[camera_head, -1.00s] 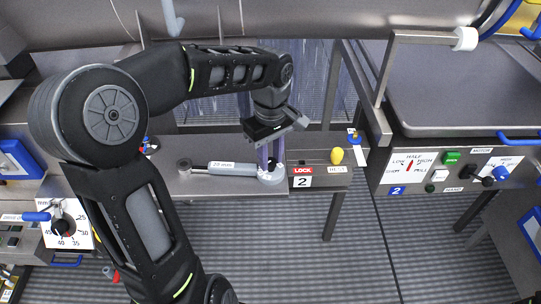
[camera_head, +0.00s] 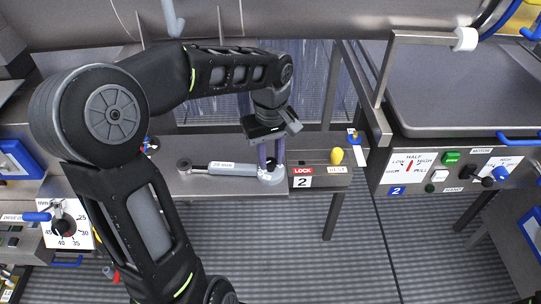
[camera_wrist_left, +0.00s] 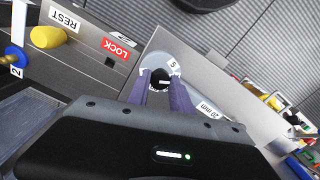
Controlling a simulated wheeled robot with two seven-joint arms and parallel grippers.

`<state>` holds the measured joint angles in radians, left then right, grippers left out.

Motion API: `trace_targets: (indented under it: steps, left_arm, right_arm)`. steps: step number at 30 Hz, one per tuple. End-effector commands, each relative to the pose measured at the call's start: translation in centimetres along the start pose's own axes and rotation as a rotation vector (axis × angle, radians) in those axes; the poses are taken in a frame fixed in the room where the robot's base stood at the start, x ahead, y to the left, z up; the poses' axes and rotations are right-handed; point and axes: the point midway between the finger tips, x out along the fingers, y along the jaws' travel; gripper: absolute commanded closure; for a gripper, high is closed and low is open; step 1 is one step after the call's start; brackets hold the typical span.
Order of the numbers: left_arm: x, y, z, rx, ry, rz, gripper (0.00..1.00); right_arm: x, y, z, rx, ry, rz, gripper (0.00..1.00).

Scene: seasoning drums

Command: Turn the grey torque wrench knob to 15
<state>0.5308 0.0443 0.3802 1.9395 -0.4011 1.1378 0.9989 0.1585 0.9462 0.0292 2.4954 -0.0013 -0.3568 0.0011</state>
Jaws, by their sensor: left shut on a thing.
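The grey torque wrench (camera_head: 228,168) lies on the steel shelf, with its ring head (camera_head: 184,165) at the left and a label reading "20 mm". At its right end is a round grey dial with a white, numbered edge (camera_head: 272,178). My left gripper (camera_head: 271,166) reaches down from above with its purple fingers on the dark knob in the dial's middle. In the left wrist view the fingers (camera_wrist_left: 163,92) are shut on the dark knob (camera_wrist_left: 160,77). A "5" (camera_wrist_left: 173,65) shows on the dial beyond the knob; other marks are hidden or unreadable. My right gripper is not in view.
A LOCK/REST block (camera_head: 320,176) with a yellow knob (camera_head: 336,156) stands just right of the dial. A control panel (camera_head: 450,172) is further right. Another dial (camera_head: 63,226) is at the left. The grated floor in front is clear.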

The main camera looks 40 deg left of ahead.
Motion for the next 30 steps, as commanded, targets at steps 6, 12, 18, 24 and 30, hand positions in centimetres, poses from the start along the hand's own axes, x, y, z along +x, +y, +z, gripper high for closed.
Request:
trace_targets:
  steps: [6, 12, 18, 24, 30]
  left_arm:
    - [-0.1, 0.1, 0.0, 0.194, 0.001, 0.001, 1.0]
    - [-0.1, 0.1, 0.0, 0.385, 0.0, 0.0, 1.0]
    - [-0.1, 0.1, 0.0, 0.575, 0.0, 0.0, 1.0]
    - [-0.1, 0.1, 0.0, 0.751, 0.001, 0.0, 1.0]
    - [-0.1, 0.1, 0.0, 0.887, 0.001, 0.0, 1.0]
  right_arm:
    - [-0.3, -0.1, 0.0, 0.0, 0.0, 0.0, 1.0]
    - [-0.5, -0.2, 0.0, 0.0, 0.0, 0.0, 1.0]
    - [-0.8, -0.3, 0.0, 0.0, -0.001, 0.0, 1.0]
    - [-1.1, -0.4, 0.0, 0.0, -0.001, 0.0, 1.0]
    - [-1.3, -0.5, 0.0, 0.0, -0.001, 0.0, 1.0]
